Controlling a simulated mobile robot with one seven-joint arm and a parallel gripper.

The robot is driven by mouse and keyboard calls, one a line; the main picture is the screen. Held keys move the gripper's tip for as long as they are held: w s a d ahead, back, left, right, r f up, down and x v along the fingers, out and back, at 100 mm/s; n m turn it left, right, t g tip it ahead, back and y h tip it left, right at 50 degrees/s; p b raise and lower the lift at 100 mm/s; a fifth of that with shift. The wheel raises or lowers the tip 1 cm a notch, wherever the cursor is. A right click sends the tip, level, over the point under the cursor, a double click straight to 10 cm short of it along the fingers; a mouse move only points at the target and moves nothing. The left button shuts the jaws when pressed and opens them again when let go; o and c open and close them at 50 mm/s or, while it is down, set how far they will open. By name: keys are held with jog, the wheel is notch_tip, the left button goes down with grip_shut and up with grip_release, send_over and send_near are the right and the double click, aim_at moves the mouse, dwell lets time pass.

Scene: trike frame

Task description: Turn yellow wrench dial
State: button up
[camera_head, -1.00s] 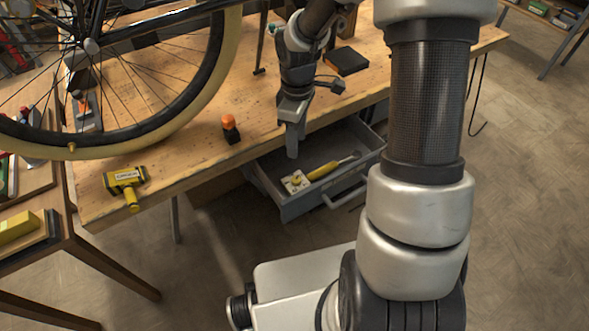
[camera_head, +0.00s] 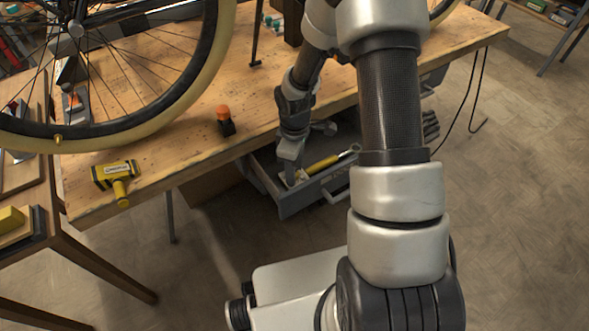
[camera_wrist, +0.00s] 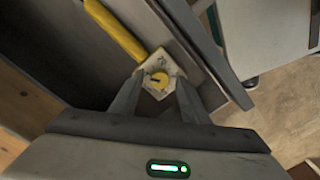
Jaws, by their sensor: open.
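I cannot tell whether the fingers touch the dial or the square head.
The drawer's front wall (camera_head: 314,190) is close to my gripper. The workbench (camera_head: 180,140) stands above and behind it, with a yellow mallet (camera_head: 115,176) and an orange-topped bottle (camera_head: 225,121) near its edge. A bicycle wheel (camera_head: 200,85) stands on the bench.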

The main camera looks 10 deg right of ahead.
grip_shut()
jog(key=shift+m, duration=0.3)
jog(key=m, duration=1.1)
jog(key=shift+m, duration=0.3)
jog(key=shift+s+m, duration=0.1)
jog(key=shift+m, duration=1.7)
